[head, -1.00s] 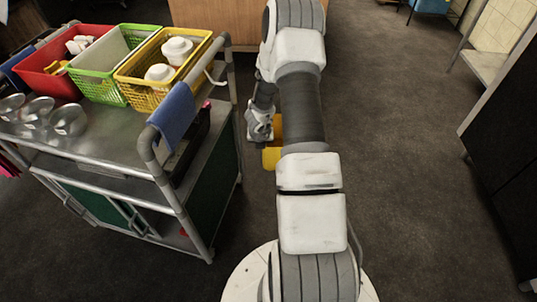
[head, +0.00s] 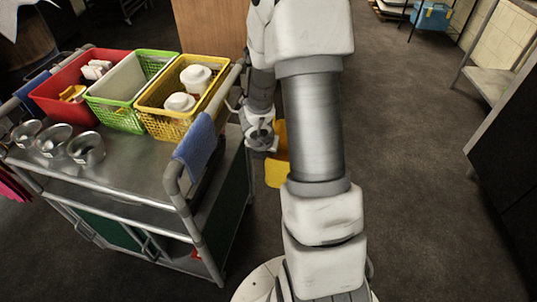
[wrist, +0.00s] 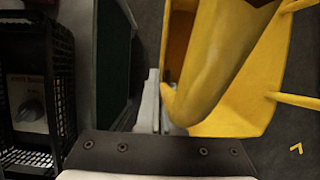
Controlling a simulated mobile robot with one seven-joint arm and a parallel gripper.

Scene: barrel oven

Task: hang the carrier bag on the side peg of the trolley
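The yellow carrier bag (head: 277,170) hangs at my gripper (head: 262,138), beside the trolley's right side in the head view; my arm partly hides it. In the wrist view the bag (wrist: 240,75) fills the upper right, with a thick yellow handle loop close to the camera. The steel trolley (head: 128,170) stands at the left. A pale curved piece (head: 233,106) at its far right side may be the side peg; my arm is close to it.
Red (head: 50,108), green (head: 112,118) and yellow (head: 165,125) baskets and steel bowls (head: 86,149) stand on the trolley. A blue cloth (head: 196,145) hangs on its near right rail. Floor at right is clear.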

